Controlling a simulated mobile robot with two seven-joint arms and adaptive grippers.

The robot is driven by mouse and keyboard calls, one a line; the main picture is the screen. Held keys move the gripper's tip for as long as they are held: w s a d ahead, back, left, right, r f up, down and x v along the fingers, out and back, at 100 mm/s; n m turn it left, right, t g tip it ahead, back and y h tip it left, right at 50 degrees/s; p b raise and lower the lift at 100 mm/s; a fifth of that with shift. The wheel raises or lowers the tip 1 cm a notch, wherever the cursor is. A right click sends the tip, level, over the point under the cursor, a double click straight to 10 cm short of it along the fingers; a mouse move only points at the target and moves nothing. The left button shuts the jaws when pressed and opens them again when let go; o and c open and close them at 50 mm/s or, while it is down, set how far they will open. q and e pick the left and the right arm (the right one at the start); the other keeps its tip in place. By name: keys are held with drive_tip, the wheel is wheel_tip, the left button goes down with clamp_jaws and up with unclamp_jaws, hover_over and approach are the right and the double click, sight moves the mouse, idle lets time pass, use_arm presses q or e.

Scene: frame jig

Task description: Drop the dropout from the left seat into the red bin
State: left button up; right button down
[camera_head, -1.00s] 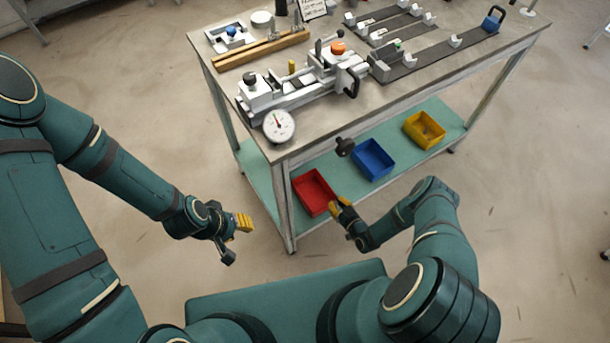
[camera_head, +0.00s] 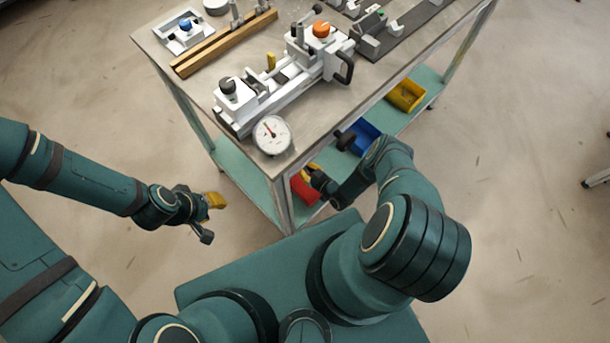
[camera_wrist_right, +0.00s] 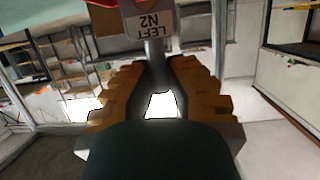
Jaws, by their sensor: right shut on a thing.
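The red bin (camera_head: 304,190) stands on the lower shelf of the bench at its near left end, partly hidden by the bench leg and my right gripper. My right gripper (camera_head: 309,173) is at this bin, under the worktop edge. In the right wrist view its ribbed fingers (camera_wrist_right: 153,68) are shut on a grey stem of a part, the dropout (camera_wrist_right: 153,23), which bears an upside-down "LEFT N2" label. A bit of red shows behind it at the top. My left gripper (camera_head: 215,201) hangs left of the bench, away from everything; its finger gap is unclear.
The blue bin (camera_head: 364,137) and yellow bin (camera_head: 406,95) stand further along the shelf (camera_head: 240,176). On the worktop are the white frame jig (camera_head: 290,85), a dial gauge (camera_head: 272,135) and wooden bars (camera_head: 225,43). A dark knob (camera_head: 345,140) juts from the bench front.

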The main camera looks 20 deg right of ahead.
wheel_tip(320, 180, down, 5)
drive_tip(key=shift+r+b, duration=0.15)
drive_tip(key=shift+b, duration=0.95)
drive_tip(key=c, duration=1.1)
unclamp_jaws()
drive_tip(key=p+v, duration=0.3)
drive_tip(key=v, duration=0.9)
